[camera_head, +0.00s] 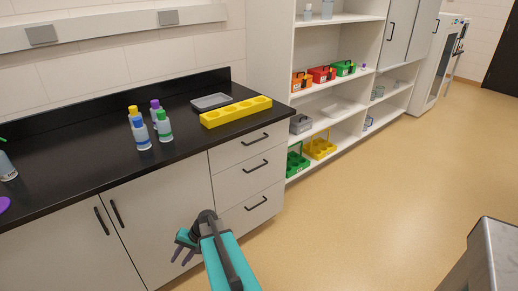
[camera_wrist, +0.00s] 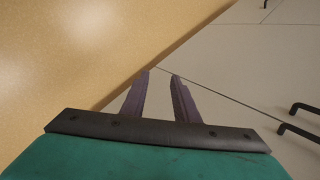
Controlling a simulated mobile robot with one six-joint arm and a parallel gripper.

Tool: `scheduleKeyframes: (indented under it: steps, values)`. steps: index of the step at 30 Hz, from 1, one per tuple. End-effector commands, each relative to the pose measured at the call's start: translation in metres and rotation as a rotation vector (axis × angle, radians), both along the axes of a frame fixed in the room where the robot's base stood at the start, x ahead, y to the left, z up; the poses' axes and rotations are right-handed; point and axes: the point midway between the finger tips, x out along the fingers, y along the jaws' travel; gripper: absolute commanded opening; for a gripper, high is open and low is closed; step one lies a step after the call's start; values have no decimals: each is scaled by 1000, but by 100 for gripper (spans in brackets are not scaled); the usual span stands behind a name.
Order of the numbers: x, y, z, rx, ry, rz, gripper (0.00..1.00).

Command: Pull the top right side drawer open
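The top right drawer (camera_head: 226,153) is a pale front just under the black counter, with a dark bar handle (camera_head: 255,139). It looks shut, flush with the two drawers below it. My gripper (camera_head: 180,246) is low in front of the cabinet doors, below and left of the drawer, apart from it. In the wrist view my gripper (camera_wrist: 160,76) shows two dark fingers spread apart with nothing between them. Pale cabinet fronts and the tan floor lie beyond the fingers. The wrist view does not clearly show which handles are at its right edge.
The middle drawer handle (camera_head: 256,166) and bottom drawer handle (camera_head: 257,203) sit below. The black counter (camera_head: 80,175) holds several bottles, a yellow rack (camera_head: 236,112) and a grey tray (camera_head: 211,101). Open floor (camera_head: 350,200) lies right; a grey-topped block (camera_head: 490,255) stands lower right.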

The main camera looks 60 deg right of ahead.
Motion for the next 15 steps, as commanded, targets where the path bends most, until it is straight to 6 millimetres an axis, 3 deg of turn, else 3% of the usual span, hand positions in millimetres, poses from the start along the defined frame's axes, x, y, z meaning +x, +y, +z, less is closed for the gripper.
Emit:
scheduleKeyframes:
  steps: [1, 7, 15]
  values:
    - [8, -26, 4, 5, -33, -51, 28]
    - [24, -111, 39, 32, -160, -228, 28]
    - [18, -235, 98, 53, -339, -455, 28]
